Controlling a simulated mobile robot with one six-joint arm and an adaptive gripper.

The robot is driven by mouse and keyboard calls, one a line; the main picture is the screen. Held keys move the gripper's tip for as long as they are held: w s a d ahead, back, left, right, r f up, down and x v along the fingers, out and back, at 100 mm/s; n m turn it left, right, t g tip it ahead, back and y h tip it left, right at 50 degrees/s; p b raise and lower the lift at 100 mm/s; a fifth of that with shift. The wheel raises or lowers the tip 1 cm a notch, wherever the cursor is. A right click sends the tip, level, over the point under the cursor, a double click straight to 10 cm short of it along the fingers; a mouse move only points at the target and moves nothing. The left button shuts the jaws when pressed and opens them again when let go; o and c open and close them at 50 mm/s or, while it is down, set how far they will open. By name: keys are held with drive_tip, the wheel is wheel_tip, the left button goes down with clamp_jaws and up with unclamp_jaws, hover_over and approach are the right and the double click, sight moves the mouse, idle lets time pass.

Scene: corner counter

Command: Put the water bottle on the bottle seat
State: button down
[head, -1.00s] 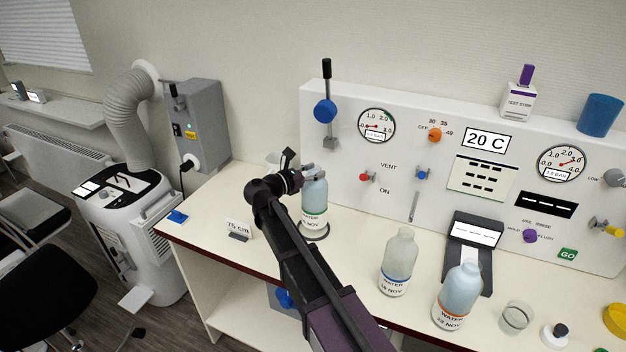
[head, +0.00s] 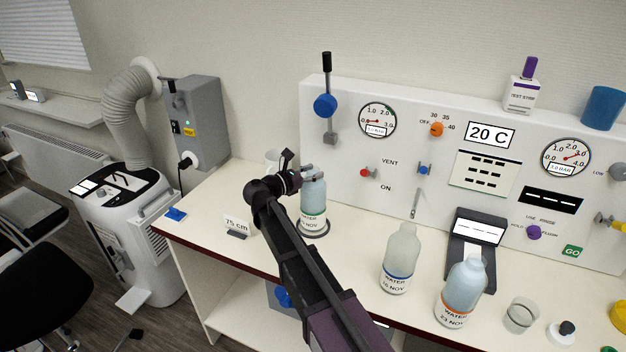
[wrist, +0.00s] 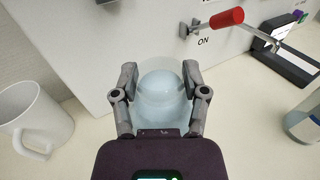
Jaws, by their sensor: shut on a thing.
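The held water bottle (head: 313,200) is clear with pale blue water and a green-edged label. It stands upright in the head view, at or just above a dark round ring on the counter, which looks like the bottle seat (head: 322,234). I cannot tell whether the bottle's base touches it. My gripper (head: 306,172) is shut on the bottle's upper part from the left. In the wrist view, the fingers (wrist: 160,82) lie on both sides of the bottle (wrist: 160,104), and the seat is hidden. Two other water bottles, blue-banded (head: 400,258) and orange-banded (head: 462,290), stand to the right.
A white panel (head: 400,195) with gauges and levers rises close behind the bottle. A white mug (wrist: 35,120) stands left of it. A "75 cm" sign (head: 237,226) is near the front edge. A dark device (head: 476,240) and a glass (head: 520,315) are further right.

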drive_tip(key=shift+f, duration=0.4)
drive_tip(key=shift+f+b, duration=0.1)
drive_tip(key=shift+b, duration=0.25)
drive_tip(key=shift+c, duration=0.6)
unclamp_jaws()
drive_tip(key=shift+s, duration=0.1)
drive_tip(key=v, duration=1.2)
drive_tip(key=shift+p, duration=0.4)
